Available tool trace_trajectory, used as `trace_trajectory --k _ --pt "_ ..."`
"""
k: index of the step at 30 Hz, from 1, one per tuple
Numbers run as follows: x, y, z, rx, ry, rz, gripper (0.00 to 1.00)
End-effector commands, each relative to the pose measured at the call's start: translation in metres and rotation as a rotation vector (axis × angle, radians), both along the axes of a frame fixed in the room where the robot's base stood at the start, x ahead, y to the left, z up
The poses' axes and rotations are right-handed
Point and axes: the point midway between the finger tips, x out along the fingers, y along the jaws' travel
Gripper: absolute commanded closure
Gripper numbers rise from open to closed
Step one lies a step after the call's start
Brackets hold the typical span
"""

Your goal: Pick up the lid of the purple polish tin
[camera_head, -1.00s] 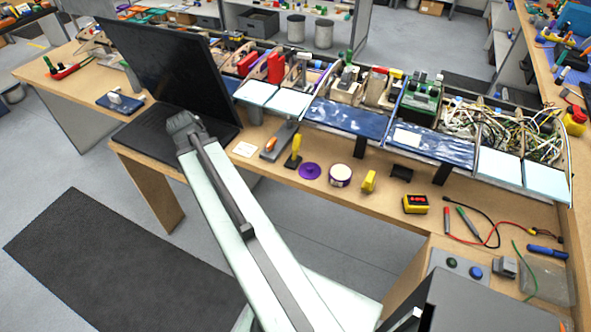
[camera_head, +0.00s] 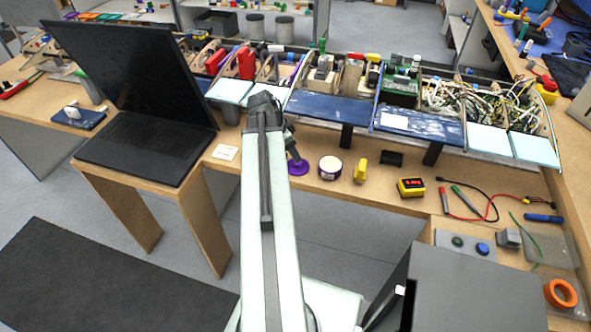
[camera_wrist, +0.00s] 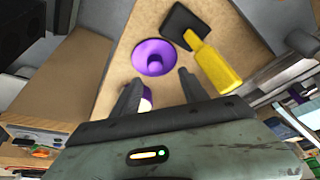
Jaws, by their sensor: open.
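In the wrist view only a pale and purple part of the tin (camera_wrist: 147,95) shows beside the left finger. My gripper (camera_wrist: 159,88) is open and empty, with the lid beyond its fingertips. In the head view my arm ends just left of the lid, and its fingers are hard to make out.
A yellow item (camera_head: 361,171) and a yellow-black box (camera_head: 411,187) stand right of the tin. The laptop (camera_head: 146,146) is left. Wing sections (camera_head: 330,107) line the back.

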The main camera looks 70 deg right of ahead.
Motion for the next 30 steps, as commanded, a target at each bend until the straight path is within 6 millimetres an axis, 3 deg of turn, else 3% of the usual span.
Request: trace_trajectory --k 10,18,24,30 --pt "-0.010 -0.003 -0.051 0.000 0.000 0.000 0.48" --pt "-0.012 -0.004 -0.049 0.001 -0.001 0.002 0.48" --pt "-0.011 -0.004 -0.049 0.000 0.000 0.003 1.00" --pt "-0.011 -0.004 -0.049 0.000 0.000 0.004 1.00"
